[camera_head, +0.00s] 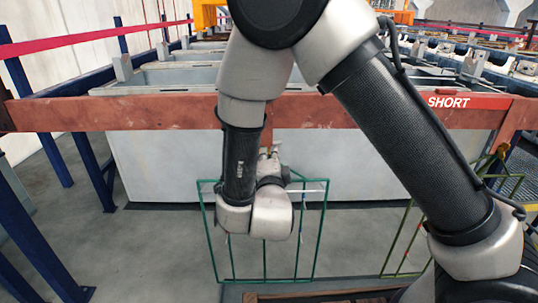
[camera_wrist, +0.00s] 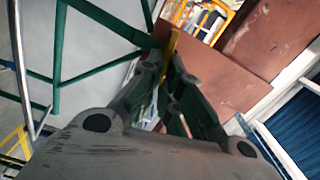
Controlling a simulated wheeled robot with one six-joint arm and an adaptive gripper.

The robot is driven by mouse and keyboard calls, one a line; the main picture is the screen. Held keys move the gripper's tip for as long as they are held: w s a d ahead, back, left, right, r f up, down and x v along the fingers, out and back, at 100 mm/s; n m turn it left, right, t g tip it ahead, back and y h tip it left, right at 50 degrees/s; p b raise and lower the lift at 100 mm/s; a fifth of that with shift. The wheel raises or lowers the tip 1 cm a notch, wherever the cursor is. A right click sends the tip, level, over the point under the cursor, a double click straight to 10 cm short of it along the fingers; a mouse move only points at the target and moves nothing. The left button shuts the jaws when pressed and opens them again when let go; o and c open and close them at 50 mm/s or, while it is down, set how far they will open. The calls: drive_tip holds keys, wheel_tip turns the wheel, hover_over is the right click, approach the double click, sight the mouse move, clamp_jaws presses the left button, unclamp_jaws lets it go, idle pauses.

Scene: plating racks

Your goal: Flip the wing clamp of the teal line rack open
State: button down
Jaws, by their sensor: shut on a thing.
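The teal line rack (camera_head: 322,240) is a green wire frame hanging in front of the grey tank, below the rust-red rail. My gripper (camera_head: 268,158) is at its top middle, close to the rail, partly hidden by my own wrist. In the wrist view green bars of the rack show at left (camera_wrist: 57,60). There my gripper (camera_wrist: 166,62) is shut on a narrow yellow piece, which looks like the wing clamp (camera_wrist: 172,42) and stands up between the fingertips. The fingers hide its lower part. I cannot tell how far it is turned.
The rust-red rail (camera_head: 160,115) runs across just behind my gripper, with a red "SHORT" label (camera_head: 462,102) at right. The grey tank (camera_head: 160,165) stands behind the rack. An olive-green rack (camera_head: 400,245) hangs at right. Blue posts (camera_head: 90,170) stand at left; grey floor between is clear.

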drive_tip(key=shift+f+m, duration=0.25)
drive_tip(key=shift+m, duration=0.75)
drive_tip(key=c, duration=1.6)
unclamp_jaws()
drive_tip(key=shift+s, duration=0.15)
drive_tip(key=s, duration=1.1)
drive_tip(key=shift+s+a, duration=0.15)
drive_tip(key=shift+s, duration=0.25)
